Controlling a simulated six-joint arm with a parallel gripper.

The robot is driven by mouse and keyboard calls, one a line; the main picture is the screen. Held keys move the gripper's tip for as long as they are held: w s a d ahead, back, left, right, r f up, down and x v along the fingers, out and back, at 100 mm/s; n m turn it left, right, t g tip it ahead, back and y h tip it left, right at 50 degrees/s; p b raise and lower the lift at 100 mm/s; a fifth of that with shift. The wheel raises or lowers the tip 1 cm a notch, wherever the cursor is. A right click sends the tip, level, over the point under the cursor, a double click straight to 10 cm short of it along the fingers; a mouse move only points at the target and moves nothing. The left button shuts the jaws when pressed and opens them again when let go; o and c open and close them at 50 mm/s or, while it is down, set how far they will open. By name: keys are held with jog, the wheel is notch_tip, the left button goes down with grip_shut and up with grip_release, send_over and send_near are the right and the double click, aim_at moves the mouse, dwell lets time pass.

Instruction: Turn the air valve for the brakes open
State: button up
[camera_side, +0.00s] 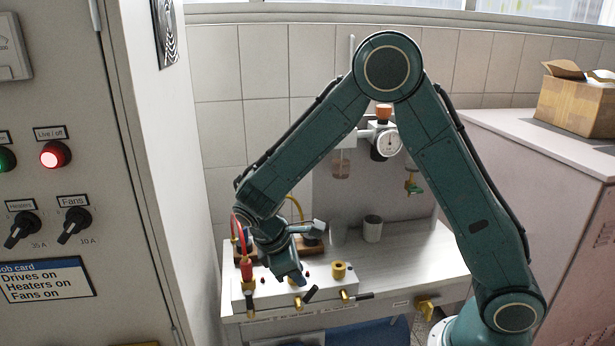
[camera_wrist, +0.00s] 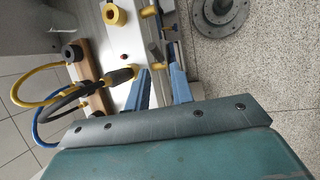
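A white valve block (camera_side: 262,288) stands at the front of the bench, with brass valves along its front. The middle valve (camera_side: 306,296) and right valve (camera_side: 356,296) have dark lever handles pointing out to the right. A further brass valve (camera_side: 250,308) is at the left end. The labels are too small to read, so I cannot tell which valve is for the brakes. My gripper (camera_side: 296,280) is low over the block, near the middle valve. In the wrist view my gripper (camera_wrist: 160,72) has its blue fingers apart and nothing between them; a dark lever handle (camera_wrist: 155,51) lies just beyond the tips.
Red (camera_side: 246,268) and yellow (camera_side: 339,270) fittings stand on the block. Hoses (camera_wrist: 50,97) loop beside it. A cup (camera_side: 372,228) and a gauge (camera_side: 386,142) are behind. A control cabinet (camera_side: 75,150) is left; a cardboard box (camera_side: 575,105) sits on the right cabinet.

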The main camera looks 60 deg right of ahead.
jog(key=s+d+r+m+t+y, duration=0.1)
jog(key=s+r+m+t+y, duration=0.1)
jog(key=s+r, duration=0.4)
jog(key=s+d+r+m+t+y, duration=0.1)
jog(key=s+r+m+t+y, duration=0.1)
jog(key=s+r, duration=0.5)
jog(key=shift+r+m+t, duration=0.8)
jog(key=shift+r+m, duration=0.6)
jog(key=shift+r, duration=1.15)
jog(key=shift+s, duration=0.1)
jog(key=shift+c, duration=0.2)
jog(key=shift+d, duration=0.1)
grip_shut()
jog(key=w+d+f+m+g, duration=0.1)
jog(key=w+d+f+m, duration=0.3)
jog(key=f+m, duration=0.4)
jog(key=w+d+f+m+g, duration=0.1)
jog(key=w+d+f+m, duration=0.2)
jog(key=f+m, duration=0.5)
jog(key=d+m, duration=0.1)
jog(key=m, duration=0.9)
jog(key=shift+w+d+f+m+g+y, duration=0.15)
jog(key=shift+w+f+m+g+y, duration=0.15)
jog(key=shift+w+m+g, duration=0.1)
